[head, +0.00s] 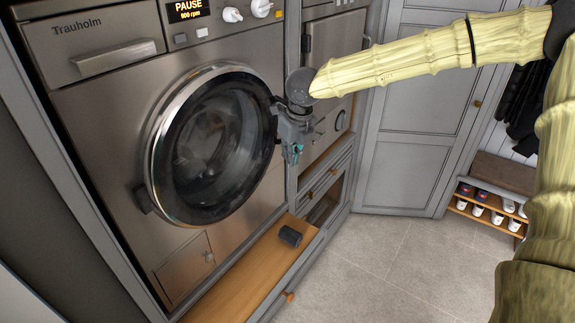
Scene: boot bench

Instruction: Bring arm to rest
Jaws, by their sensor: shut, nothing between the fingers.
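My gripper (292,153) hangs at the end of my outstretched arm, its fingers pointing down. It is shut and empty. In the head view it appears just right of the round door (212,145) of the washing machine (100,130), overlapping the door's right rim. I cannot tell whether it touches the rim. The door looks closed, and the machine's display (187,10) reads PAUSE.
A small dark cylinder (290,236) lies on the wooden ledge (235,272) below the machine. Grey cabinets and a tall door (412,130) stand behind. A shoe rack (485,212) is at right. The tiled floor (385,270) is clear.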

